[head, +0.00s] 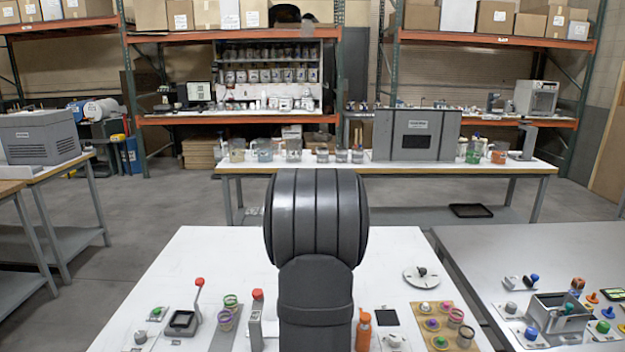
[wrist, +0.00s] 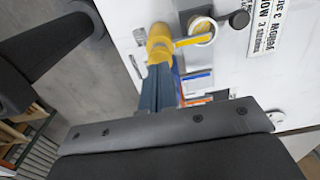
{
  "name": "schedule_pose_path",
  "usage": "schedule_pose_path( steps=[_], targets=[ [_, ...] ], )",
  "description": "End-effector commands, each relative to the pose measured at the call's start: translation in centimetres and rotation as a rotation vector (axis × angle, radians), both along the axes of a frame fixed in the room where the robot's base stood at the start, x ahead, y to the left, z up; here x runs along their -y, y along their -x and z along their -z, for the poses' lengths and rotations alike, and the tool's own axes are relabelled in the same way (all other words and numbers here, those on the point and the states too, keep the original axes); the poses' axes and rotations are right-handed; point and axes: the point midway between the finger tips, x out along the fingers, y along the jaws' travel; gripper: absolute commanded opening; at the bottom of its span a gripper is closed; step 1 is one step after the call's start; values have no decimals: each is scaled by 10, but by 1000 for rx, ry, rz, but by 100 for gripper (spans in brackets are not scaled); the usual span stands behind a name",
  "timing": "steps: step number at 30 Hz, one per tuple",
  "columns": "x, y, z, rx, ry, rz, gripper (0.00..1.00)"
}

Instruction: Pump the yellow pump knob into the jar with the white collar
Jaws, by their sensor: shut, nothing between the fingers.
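The yellow pump knob (wrist: 160,40) shows in the wrist view, with a yellow spout (wrist: 193,41) running right from it. The spout reaches across the jar with the white collar (wrist: 202,27), at the upper right of the knob. My gripper (wrist: 158,68) is shut and empty, its slate-blue fingers pointing at the yellow knob. Their tips meet or overlap the knob's lower edge in the picture; I cannot tell whether they touch it. In the head view my arm covers the middle of the white table, and neither the yellow knob nor its jar shows there.
Blue (wrist: 198,76) and orange (wrist: 195,100) spouts lie beside the yellow one. A dark round knob (wrist: 239,19) stands right of the jar. In the head view, a red-topped lever (head: 198,284), an orange bottle (head: 364,331) and a wooden rack (head: 440,310) flank my arm.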

Motion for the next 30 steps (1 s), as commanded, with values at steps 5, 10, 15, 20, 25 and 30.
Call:
schedule_pose_path(
  steps=[5,10,15,20,25,30],
  targets=[
    [0,0,6,-2,0,0,0],
    [0,0,12,-1,0,0,0],
    [0,0,18,-1,0,0,0],
    [0,0,24,-1,0,0,0],
    [0,0,27,-1,0,0,0],
    [0,0,27,-1,0,0,0]
  ],
)
